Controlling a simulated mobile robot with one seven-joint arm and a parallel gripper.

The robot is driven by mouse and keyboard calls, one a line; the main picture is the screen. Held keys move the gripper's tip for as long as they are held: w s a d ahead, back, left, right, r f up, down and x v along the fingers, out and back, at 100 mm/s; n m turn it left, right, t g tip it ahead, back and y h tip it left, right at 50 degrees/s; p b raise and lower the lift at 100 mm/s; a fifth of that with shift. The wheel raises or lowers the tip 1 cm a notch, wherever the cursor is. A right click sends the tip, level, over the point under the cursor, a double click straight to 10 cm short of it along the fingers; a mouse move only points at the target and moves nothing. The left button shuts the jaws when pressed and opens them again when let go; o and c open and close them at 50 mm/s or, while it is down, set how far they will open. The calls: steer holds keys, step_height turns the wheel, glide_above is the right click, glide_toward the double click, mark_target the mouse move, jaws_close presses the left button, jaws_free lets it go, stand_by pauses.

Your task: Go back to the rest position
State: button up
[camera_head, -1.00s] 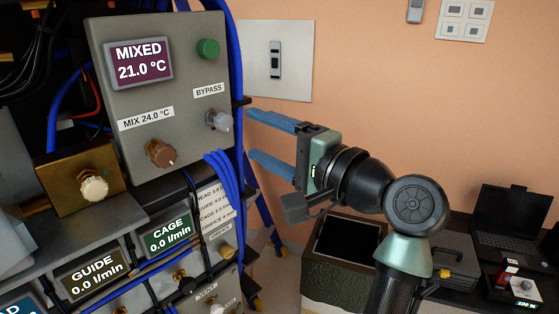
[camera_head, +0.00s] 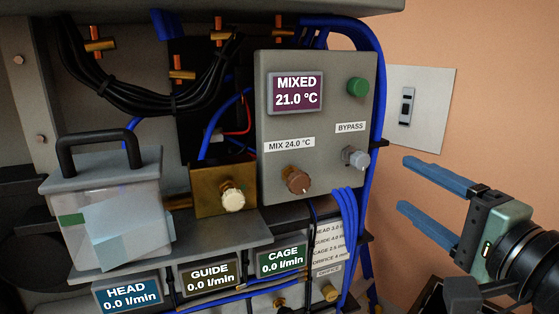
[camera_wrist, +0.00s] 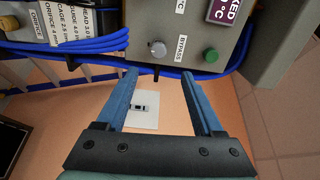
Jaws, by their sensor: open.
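My gripper (camera_head: 420,196) is at the right of the head view, with its two blue fingers apart and nothing between them. Its fingers point left toward the grey control panel (camera_head: 322,222) and stay clear of it, in front of the orange wall. The wrist view also shows the open gripper (camera_wrist: 163,78), with the bare wall and a switch plate seen between the fingers. The panel's lower edge, with the bypass knob (camera_wrist: 158,48) and green button (camera_wrist: 210,55), lies beyond the fingertips.
A white wall switch plate (camera_head: 432,105) is behind my gripper. Blue hoses (camera_head: 378,90) run down the panel's right side. A clear box with a black handle (camera_head: 112,220) stands on the left shelf. Flow displays (camera_head: 283,260) sit below. The orange wall at right is open.

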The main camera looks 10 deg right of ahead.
steer(key=w+a+r+n+t+h+b, duration=0.2)
steer(key=a+n, duration=0.2)
steer(key=a, duration=0.2)
steer(key=s+a+r+n+t+h+b, duration=0.1)
steer(key=s+a+r+n+t, duration=0.3)
steer(key=a, duration=0.4)
steer(key=s+a+r+n+t+h+b, duration=0.1)
steer(key=s+a+r+n+t+b, duration=0.2)
steer(key=s+a+r+n, duration=0.3)
steer(key=shift+s+a+r+n+t, duration=0.35)
steer(key=shift+s+a+n+t, duration=0.05)
steer(key=shift+s+a, duration=0.55)
steer(key=shift+d, duration=0.1)
